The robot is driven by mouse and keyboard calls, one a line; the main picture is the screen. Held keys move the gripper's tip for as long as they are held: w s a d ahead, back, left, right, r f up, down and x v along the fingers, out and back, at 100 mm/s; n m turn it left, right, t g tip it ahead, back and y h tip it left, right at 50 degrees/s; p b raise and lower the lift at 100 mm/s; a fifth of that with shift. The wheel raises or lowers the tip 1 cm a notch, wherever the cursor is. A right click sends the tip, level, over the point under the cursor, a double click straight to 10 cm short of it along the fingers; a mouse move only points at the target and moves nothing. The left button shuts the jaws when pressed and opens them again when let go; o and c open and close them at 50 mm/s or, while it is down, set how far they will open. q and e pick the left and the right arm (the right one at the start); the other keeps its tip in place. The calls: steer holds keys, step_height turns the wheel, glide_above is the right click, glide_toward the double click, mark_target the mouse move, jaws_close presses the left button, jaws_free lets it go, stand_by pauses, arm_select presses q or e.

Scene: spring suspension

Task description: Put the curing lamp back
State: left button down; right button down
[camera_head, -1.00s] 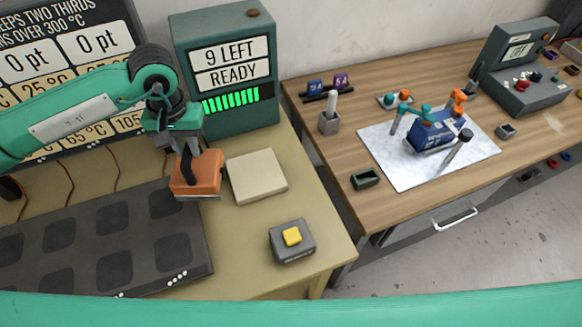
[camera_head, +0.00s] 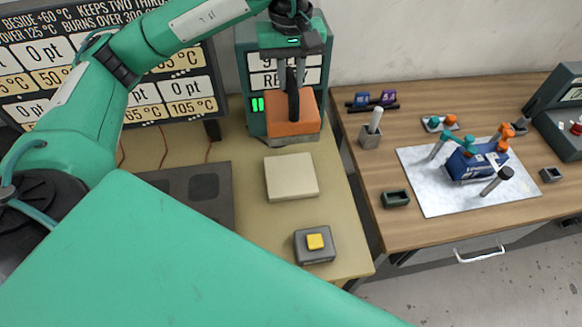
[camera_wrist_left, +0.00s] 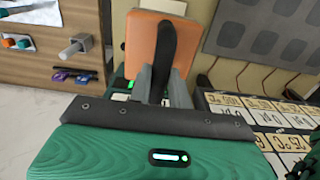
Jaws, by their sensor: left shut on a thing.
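The orange curing lamp (camera_head: 296,124), a block with a black handle, hangs upright in front of the green display unit (camera_head: 254,65). My left gripper (camera_head: 293,88) is shut on the lamp's black handle from above. In the left wrist view the orange lamp (camera_wrist_left: 138,40) shows beyond the gripper (camera_wrist_left: 163,85), its black handle between the fingers. A pale square pad (camera_head: 291,177) lies on the cream table in front of the lamp. The lamp appears held above the table; the exact gap cannot be told. My right gripper is not in view.
A grey box with a yellow button (camera_head: 315,243) stands near the table's front edge. A dark mat (camera_head: 190,185) with square patches lies left. The wooden bench (camera_head: 380,230) at right holds a white sheet (camera_head: 440,205) with a blue device and small parts. My green arm covers the lower left.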

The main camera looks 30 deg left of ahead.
arm_select(q)
steer(key=shift+f, duration=0.4)
step_height(320, 180, down, 19)
steer(key=p, duration=0.5)
steer(key=shift+r, duration=0.1)
steer(key=c, duration=1.3)
jaws_free()
